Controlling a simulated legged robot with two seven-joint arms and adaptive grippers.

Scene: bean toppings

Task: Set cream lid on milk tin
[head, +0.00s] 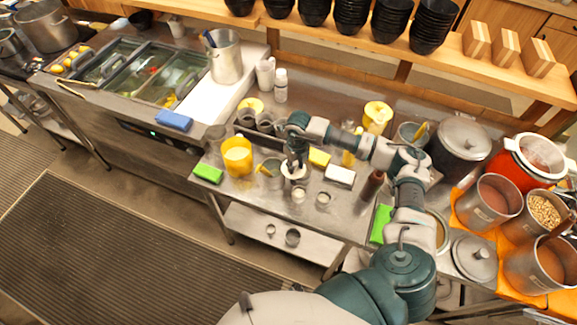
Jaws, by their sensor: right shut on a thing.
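My right gripper (293,160) points down over the middle of the steel table, its fingers closed at a pale cream round piece that looks like the cream lid (294,172). The fingers and wrist partly cover it, and I cannot tell whether it touches anything below. Just in front of it is a small tin with a pale top (299,195), and a second small metal tin (323,199) stands to its right. I cannot tell for sure which one is the milk tin. My left gripper is not in view.
Large pots (461,143) crowd the right end.

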